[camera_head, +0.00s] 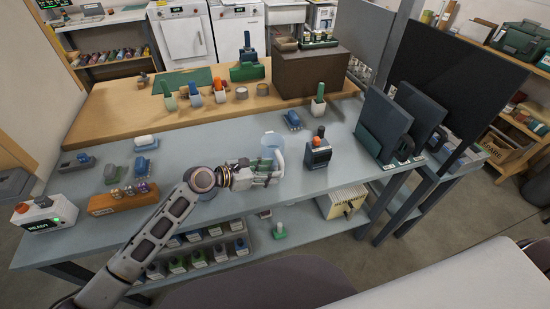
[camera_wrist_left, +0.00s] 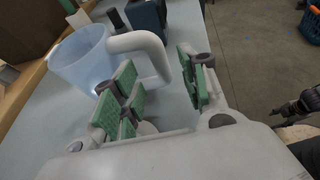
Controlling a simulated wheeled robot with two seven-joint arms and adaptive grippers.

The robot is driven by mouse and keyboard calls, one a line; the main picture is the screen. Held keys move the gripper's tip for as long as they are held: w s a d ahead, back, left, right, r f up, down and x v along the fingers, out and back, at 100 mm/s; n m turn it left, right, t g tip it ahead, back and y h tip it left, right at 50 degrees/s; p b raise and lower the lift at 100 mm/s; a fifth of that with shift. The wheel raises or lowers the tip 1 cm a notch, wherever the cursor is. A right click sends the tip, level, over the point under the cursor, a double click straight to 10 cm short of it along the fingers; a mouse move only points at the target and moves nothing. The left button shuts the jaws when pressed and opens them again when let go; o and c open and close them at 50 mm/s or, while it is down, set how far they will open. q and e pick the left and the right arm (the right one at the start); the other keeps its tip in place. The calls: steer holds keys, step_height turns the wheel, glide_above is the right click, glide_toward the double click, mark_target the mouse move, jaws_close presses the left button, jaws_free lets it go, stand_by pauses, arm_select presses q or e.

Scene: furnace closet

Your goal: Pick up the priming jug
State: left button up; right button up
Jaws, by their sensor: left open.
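The priming jug is a translucent pale-blue vessel (camera_head: 270,143) with a thick white handle, upright on the grey-blue bench. In the left wrist view the jug's body (camera_wrist_left: 82,58) is at the upper left and its handle (camera_wrist_left: 140,41) curves toward the gripper. My left gripper (camera_head: 268,172) is at the near side of the jug. In the left wrist view its green-padded fingers (camera_wrist_left: 160,88) are apart, and the handle shows in the gap between them. I cannot tell whether a finger touches the handle.
A dark block-shaped device with an orange top (camera_head: 318,148) stands just right of the jug. A blue item (camera_head: 292,120) lies behind it. Dark upright panels (camera_head: 383,122) stand farther right. An orange-brown holder (camera_head: 123,199) sits left of my arm. The bench between them is partly clear.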

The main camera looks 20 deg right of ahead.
mark_target(281, 169)
arm_select(q)
steer(key=shift+x, duration=2.6)
steer(key=shift+s+r, duration=0.1)
steer(key=shift+c, duration=0.2)
jaws_close()
steer(key=shift+r, duration=0.1)
